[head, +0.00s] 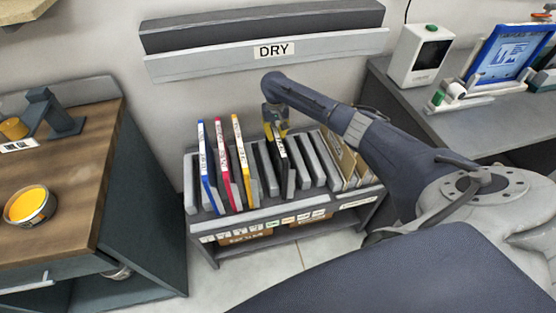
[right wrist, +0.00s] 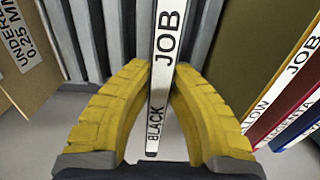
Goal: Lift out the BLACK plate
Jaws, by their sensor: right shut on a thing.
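The black plate (head: 281,147) stands upright in a slot of the grey rack (head: 258,219), its white spine facing up. In the right wrist view the spine (right wrist: 155,118) reads "JOB" and "BLACK". My right gripper (head: 275,123) reaches down on it from above. In the right wrist view its yellow fingers (right wrist: 163,72) are shut on the plate's edge, one on each side. Whether the plate is raised from the slot is hard to tell. My left gripper is not in view.
Blue (head: 208,172), magenta (head: 226,170) and yellow (head: 243,165) plates stand left of the black one. Tan boards (head: 340,152) stand at the rack's right end. A "DRY" ledge (head: 210,64) hangs on the wall above. A wooden bench (head: 75,180) with an ink can (head: 30,205) is left.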

